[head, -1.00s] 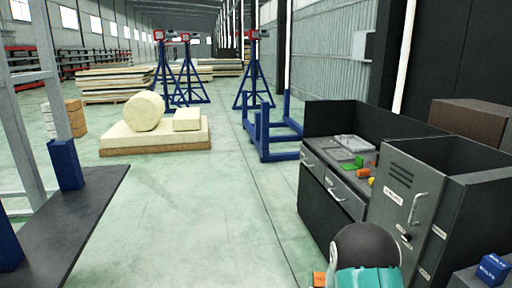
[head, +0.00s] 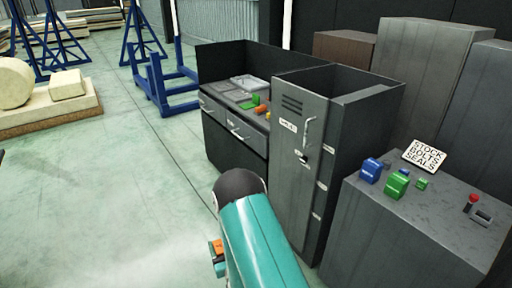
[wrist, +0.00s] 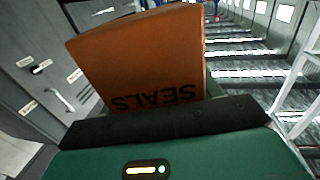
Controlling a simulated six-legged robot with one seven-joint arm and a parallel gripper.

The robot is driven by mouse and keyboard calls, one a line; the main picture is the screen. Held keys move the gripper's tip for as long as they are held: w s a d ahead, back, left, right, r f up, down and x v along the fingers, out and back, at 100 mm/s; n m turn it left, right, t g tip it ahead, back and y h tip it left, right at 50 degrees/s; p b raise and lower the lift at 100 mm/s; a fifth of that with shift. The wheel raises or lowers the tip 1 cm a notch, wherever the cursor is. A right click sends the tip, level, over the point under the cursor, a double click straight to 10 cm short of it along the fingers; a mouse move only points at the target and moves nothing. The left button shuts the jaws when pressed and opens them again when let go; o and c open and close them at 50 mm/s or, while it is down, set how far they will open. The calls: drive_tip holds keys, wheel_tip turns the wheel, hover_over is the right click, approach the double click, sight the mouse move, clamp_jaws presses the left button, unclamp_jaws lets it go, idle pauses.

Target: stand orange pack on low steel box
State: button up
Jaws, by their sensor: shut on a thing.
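The orange pack (wrist: 145,55), marked SEALS, is held by my gripper (wrist: 165,115) and fills the upper middle of the wrist view, tilted in the picture. The fingertips are mostly hidden by the pack. In the head view only a small orange piece (head: 216,247) shows beside my teal arm, which hides the rest of my gripper. The low grey steel box (head: 430,225) stands at the lower right of the head view. The pack is apart from it, off to its left.
On the low box are blue packs (head: 371,170), green packs (head: 397,184), a STOCK BOLTS SEALS sign (head: 424,156) and a red-knobbed lever (head: 472,202). Its front top looks bare. A tall open-topped cabinet (head: 335,120) and a drawer bench (head: 232,135) stand left of it.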

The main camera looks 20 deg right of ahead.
drive_tip(key=s+d+r+m+g+h, duration=0.1)
drive_tip(key=d+r+m+h, duration=0.25)
drive_tip(key=d, duration=0.75)
drive_tip(key=s+d+r+m+g+h, duration=0.1)
drive_tip(key=d+r+m+g+h, duration=0.2)
drive_tip(key=d, duration=0.8)
drive_tip(key=d+r+m+h, duration=0.1)
drive_tip(key=d+r+h, duration=0.3)
drive_tip(key=d, duration=0.7)
drive_tip(key=s+d+r+m+g+h, duration=0.3)
drive_tip(key=s+d+r+m+g, duration=0.1)
drive_tip(key=s+d, duration=0.8)
drive_tip(key=s+d+r+m+g+h, duration=0.4)
drive_tip(key=s+d+r+g, duration=0.2)
drive_tip(key=s+d, duration=0.5)
drive_tip(key=shift+s+d+r+g, duration=0.4)
drive_tip(key=shift+d+r, duration=0.25)
drive_tip(key=shift+d, duration=0.55)
drive_tip(key=shift+m, duration=0.25)
